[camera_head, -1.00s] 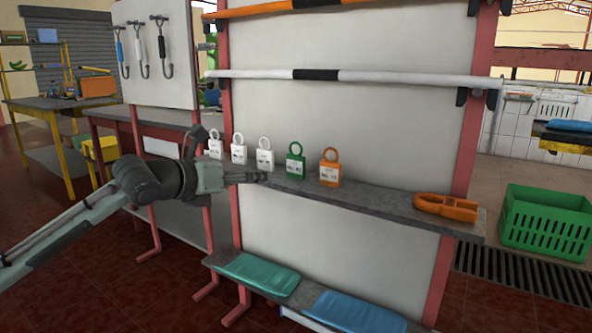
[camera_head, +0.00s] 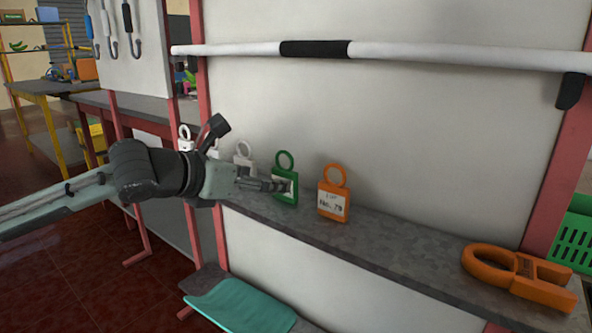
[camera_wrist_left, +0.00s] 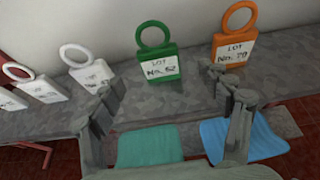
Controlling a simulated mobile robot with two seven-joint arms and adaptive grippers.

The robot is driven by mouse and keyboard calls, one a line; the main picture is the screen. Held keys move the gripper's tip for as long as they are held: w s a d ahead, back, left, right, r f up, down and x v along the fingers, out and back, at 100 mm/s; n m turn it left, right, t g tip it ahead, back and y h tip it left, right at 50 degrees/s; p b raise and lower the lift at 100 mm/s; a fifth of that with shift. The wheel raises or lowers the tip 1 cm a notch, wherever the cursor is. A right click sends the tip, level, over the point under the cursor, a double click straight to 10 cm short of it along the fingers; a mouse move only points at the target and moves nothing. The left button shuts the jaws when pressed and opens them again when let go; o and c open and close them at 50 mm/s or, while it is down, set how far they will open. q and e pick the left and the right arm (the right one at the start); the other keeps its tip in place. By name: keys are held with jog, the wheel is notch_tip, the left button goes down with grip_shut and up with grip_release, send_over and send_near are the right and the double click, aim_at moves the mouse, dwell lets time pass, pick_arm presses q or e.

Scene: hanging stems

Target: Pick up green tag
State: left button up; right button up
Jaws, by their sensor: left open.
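The green tag (camera_head: 291,197), with a ring on top and a white label, stands upright on the grey shelf. In the left wrist view the green tag (camera_wrist_left: 160,66) reads "LOT No. 52" and stands ahead, between the lines of the two fingers. My left gripper (camera_head: 280,186) overlaps the tag's label in the head view. In the left wrist view my left gripper (camera_wrist_left: 168,97) is open, with nothing between its fingers. Whether a finger touches the tag cannot be told. My right gripper is in neither view.
An orange tag (camera_head: 333,200) stands just right of the green one. A white tag (camera_wrist_left: 90,73) and others stand to its left. An orange clamp-like piece (camera_head: 519,274) lies at the right of the shelf (camera_head: 410,245). A white panel rises behind; a white bar (camera_head: 430,53) runs above.

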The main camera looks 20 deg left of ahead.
aim_at(285, 200)
pick_arm(q)
jog(key=shift+w, duration=0.4)
jog(key=shift+w+d+f, duration=0.15)
jog(key=shift+w+d, duration=0.05)
jog(key=shift+w, duration=0.15)
jog(key=shift+x, duration=0.8)
jog(key=shift+b+x, duration=0.3)
jog(key=shift+x, duration=2.05)
jog(key=c, duration=1)
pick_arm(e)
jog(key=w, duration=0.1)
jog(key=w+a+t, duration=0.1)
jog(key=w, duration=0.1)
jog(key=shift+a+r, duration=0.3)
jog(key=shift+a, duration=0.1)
